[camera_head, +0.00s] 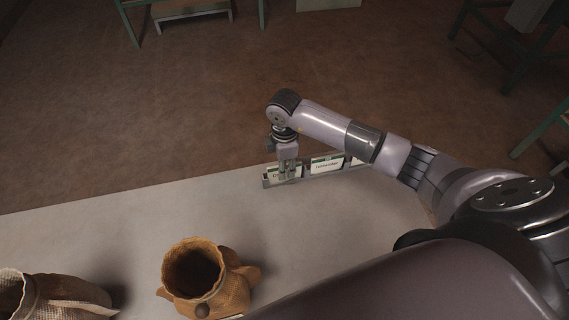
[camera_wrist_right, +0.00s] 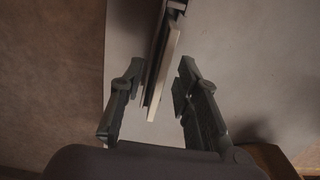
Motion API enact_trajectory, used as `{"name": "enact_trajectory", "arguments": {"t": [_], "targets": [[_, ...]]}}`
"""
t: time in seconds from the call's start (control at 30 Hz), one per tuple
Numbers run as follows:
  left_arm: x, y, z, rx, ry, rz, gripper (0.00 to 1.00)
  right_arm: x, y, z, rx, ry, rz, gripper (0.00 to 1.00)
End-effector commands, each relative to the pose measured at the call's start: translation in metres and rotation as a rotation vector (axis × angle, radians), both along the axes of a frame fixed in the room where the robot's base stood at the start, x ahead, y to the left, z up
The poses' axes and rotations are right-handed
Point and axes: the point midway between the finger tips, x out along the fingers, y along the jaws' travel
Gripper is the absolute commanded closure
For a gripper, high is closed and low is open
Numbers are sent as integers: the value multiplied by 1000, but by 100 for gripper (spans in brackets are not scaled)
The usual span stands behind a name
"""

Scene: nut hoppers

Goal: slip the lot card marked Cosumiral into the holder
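A grey rack (camera_head: 267,183) with upright cards stands along the far edge of the table. Its left card (camera_head: 272,175) is white with a green top; its text starts with "C" and the rest is hidden behind my right gripper (camera_head: 287,175). A second white and green card (camera_head: 327,166) stands to its right, its print too small to read surely. In the right wrist view my right gripper (camera_wrist_right: 158,80) is open, its fingers on either side of a thin upright card (camera_wrist_right: 166,65) seen edge-on, with gaps on both sides. My left gripper is not in view. I cannot identify the holder.
The pale table (camera_head: 110,220) is mostly clear left of the rack. My right arm covers the table's right side. Green-framed furniture (camera_head: 135,25) stands beyond.

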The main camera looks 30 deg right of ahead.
Motion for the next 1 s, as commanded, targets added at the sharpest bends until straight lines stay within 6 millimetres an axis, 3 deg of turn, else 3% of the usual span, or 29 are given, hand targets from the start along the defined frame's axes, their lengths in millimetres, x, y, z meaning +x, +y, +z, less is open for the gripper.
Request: {"name": "enact_trajectory", "arguments": {"t": [0.17, 0.6, 1.0], "targets": [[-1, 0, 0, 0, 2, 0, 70, 0, 0, 0, 0, 0, 0, 70], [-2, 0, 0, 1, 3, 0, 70, 0, 0, 0, 0, 0, -1, 99], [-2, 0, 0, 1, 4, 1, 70, 0, 0, 1, 0, 0, -1, 100]]}}
